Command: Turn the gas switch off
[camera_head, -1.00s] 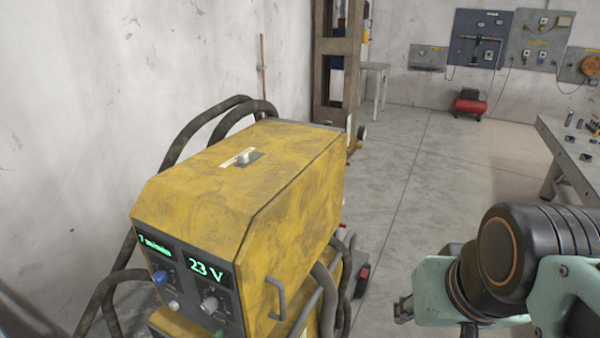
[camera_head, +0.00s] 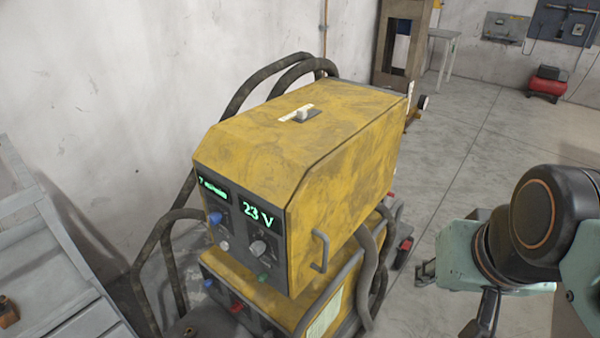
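A yellow welding machine (camera_head: 330,150) stands in the middle of the view.
Thick dark hoses (camera_head: 262,82) loop behind and beside the machine, close to the wall. A grey metal bench (camera_head: 60,265) is at the left. A red compressor (camera_head: 547,84) stands far back.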

